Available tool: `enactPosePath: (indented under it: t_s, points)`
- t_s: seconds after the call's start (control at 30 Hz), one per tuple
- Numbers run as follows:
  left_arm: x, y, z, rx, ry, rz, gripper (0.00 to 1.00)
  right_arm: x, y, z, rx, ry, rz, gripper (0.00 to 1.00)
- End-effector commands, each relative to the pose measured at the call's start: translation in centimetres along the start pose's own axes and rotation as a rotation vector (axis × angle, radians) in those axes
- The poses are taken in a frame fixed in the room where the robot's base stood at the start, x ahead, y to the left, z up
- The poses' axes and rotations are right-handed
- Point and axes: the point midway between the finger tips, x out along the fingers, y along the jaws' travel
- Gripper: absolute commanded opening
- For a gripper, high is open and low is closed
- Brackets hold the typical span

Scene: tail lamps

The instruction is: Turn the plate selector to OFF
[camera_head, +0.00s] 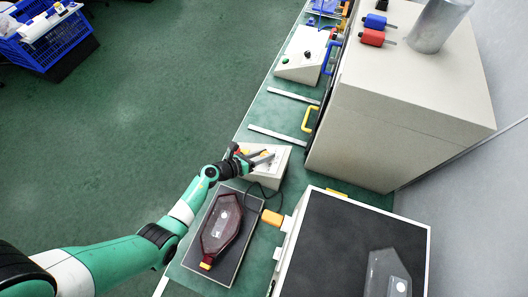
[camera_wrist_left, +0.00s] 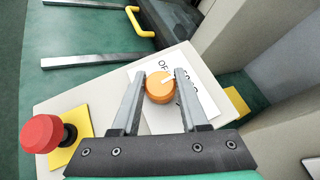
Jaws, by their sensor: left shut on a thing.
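The plate selector is a round orange knob (camera_wrist_left: 159,89) on a pale sloped control box (camera_wrist_left: 100,92), which also shows in the head view (camera_head: 272,176). My left gripper (camera_wrist_left: 160,78) is shut on the knob, one finger at each side. In the wrist view, the knob's white mark points up and right. The letters "OF" show on the white label (camera_wrist_left: 203,103) just above the knob; the rest is partly hidden by the knob and fingers. In the head view my left gripper (camera_head: 266,157) reaches over the box. My right gripper is out of view.
A red mushroom button (camera_wrist_left: 42,133) on a yellow plate stands left of the knob. A dark red lamp (camera_head: 221,226) lies on a dark plate (camera_head: 236,262) near the box. A large pale cabinet (camera_head: 375,140) with a yellow handle (camera_head: 308,119) stands right of the bench.

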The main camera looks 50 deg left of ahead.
Motion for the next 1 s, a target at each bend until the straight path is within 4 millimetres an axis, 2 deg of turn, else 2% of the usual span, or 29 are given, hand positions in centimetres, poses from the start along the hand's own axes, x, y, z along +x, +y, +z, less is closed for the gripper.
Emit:
enactPosePath:
  t_s: [0.03, 0.3, 0.5, 0.7, 1.0]
  points:
    - [-0.3, -0.5, 0.5, -0.016, 0.005, 0.021, 0.00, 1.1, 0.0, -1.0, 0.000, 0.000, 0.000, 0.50]
    - [-0.4, -0.7, 0.8, -0.140, 0.007, 0.197, 0.00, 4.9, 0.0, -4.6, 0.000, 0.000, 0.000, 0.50]
    - [-0.2, -0.7, 0.6, -0.247, 0.005, 0.351, 0.00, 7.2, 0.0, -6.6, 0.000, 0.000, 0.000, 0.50]
    - [0.0, -0.4, 0.3, -0.354, 0.001, 0.504, 0.00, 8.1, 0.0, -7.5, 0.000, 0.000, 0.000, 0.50]
    - [0.1, -0.1, 0.1, -0.481, -0.003, 0.687, 0.00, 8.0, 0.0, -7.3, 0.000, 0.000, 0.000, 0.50]
